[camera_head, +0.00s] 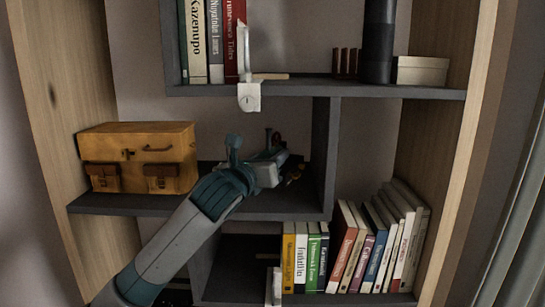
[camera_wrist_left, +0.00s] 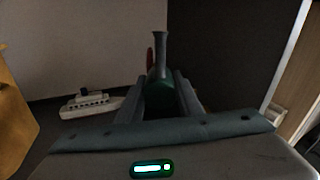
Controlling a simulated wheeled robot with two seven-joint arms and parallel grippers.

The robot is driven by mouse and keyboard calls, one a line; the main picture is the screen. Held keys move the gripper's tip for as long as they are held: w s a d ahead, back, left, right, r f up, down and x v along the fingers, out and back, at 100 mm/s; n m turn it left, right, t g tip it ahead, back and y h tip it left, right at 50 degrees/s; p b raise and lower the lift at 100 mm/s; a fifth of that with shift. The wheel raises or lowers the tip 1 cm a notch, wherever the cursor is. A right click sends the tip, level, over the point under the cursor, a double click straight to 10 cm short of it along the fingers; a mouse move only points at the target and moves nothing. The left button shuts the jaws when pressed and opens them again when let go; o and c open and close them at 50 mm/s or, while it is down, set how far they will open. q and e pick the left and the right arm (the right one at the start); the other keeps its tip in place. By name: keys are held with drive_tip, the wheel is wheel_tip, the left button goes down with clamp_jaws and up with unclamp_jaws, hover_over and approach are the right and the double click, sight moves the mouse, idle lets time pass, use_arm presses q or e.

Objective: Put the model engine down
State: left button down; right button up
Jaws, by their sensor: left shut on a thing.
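The model engine (camera_wrist_left: 160,82) is dark green with a tall dark chimney. In the left wrist view it stands upright between the two fingers of my left gripper (camera_wrist_left: 162,98), which is shut on it. In the head view my left gripper (camera_head: 279,165) reaches into the middle shelf compartment, and the engine (camera_head: 293,174) is mostly hidden behind it, with small reddish parts showing. I cannot tell whether its underside touches the shelf board (camera_head: 270,206). My right gripper is not in view.
A yellow-brown case (camera_head: 140,157) stands left on the same shelf. A white model ship (camera_wrist_left: 92,105) sits to the left of the engine in the wrist view. A dark upright panel (camera_head: 325,150) closes the compartment on the right.

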use_arm(q)
drive_tip(key=shift+f+b, duration=1.8)
drive_tip(key=shift+f, duration=0.3)
drive_tip(key=shift+f, duration=0.55)
